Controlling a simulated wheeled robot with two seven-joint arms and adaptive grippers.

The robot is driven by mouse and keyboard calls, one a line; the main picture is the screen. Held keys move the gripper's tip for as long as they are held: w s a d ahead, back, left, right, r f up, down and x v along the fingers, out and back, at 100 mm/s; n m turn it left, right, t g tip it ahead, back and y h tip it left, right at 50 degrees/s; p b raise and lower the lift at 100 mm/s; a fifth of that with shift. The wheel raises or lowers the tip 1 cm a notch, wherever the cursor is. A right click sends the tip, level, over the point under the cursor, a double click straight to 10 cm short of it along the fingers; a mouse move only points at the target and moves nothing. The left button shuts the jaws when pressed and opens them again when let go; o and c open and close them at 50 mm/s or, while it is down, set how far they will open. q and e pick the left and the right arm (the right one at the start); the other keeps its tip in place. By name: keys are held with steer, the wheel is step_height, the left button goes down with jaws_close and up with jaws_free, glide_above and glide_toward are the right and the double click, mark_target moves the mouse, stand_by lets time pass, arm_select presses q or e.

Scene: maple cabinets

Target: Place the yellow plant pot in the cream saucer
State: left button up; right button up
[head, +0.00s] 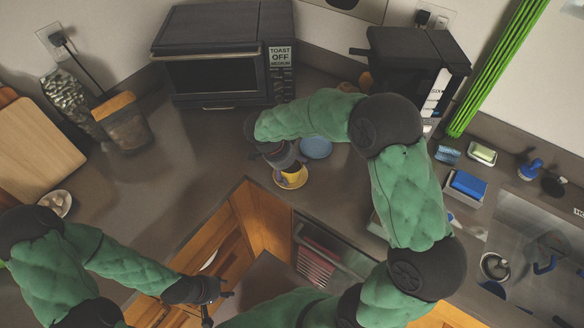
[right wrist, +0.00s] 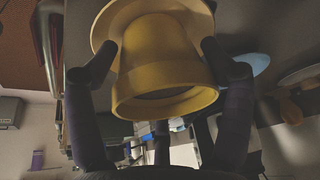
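The yellow plant pot (right wrist: 160,70) fills the middle of the right wrist view, where it appears upside down. My right gripper (right wrist: 160,47) has a finger against each side of it. A yellowish disc (right wrist: 103,28) shows behind the pot's base; whether they touch is unclear. A paler, cream-tan disc at the right edge (right wrist: 302,74) looks like the cream saucer; in the head view my right arm may hide it. In the head view my right gripper (head: 283,160) is over the yellow round shape (head: 291,181) near the counter corner. My left gripper (head: 221,304) is open and empty.
A blue saucer (head: 315,147) lies just beyond the pot. A toaster oven (head: 210,75) and a black appliance (head: 415,65) stand behind. A sponge tray (head: 466,187) and sink are at right. The counter left of the pot is clear.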

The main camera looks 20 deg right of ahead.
steer(key=shift+r, duration=0.1)
steer(key=shift+a+r, duration=0.1)
steer(key=shift+r, duration=0.25)
steer(key=p+v, duration=0.2)
steer(key=v, duration=0.9)
steer(key=shift+r, duration=0.15)
steer(key=shift+a, duration=0.15)
